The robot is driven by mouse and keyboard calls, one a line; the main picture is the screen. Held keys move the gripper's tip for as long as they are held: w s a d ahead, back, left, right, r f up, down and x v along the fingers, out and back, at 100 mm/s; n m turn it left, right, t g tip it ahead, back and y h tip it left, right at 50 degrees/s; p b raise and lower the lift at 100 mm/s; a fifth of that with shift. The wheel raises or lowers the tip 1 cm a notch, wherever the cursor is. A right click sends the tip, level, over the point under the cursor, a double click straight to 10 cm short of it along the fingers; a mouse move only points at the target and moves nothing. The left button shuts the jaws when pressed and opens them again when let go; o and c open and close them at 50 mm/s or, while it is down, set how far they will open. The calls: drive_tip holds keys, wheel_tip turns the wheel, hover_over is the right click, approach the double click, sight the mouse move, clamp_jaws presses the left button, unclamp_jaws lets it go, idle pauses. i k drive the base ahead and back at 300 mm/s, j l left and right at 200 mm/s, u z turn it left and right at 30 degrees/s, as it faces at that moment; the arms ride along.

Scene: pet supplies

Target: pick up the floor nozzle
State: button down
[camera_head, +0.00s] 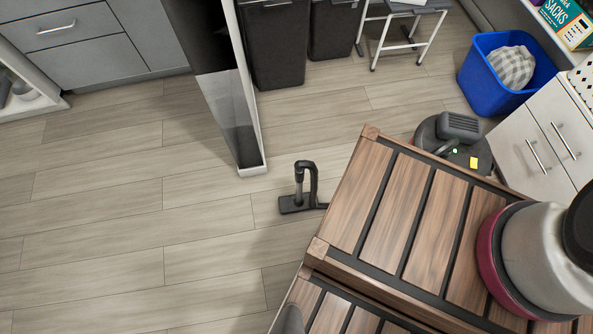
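The floor nozzle (300,201) is a dark grey or black piece on the wood-look floor, near the middle of the head view. It has a flat foot and an upright neck that bends over in a hook shape. Its right end runs up to the edge of the slatted wooden top and may be partly hidden behind it. My gripper cannot be made out in this view. A small grey rounded shape shows at the bottom edge, too cut off to identify.
The slatted wooden top (373,208) fills the lower right. A large magenta, pale grey and black object (545,258) is above it. A dark round appliance (428,132) and a blue bin (478,78) stand beyond. A thin upright panel (250,150) stands behind the nozzle. Floor to the left is clear.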

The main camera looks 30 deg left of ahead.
sight(288, 204)
drive_tip(key=k+u, duration=0.25)
drive_tip(key=u, duration=0.2)
drive_tip(key=k+j+u, duration=0.1)
drive_tip(key=u, duration=0.35)
drive_tip(key=k+l+u, duration=0.2)
drive_tip(key=k, duration=0.35)
drive_tip(key=k+u, duration=0.15)
drive_tip(key=k, duration=0.45)
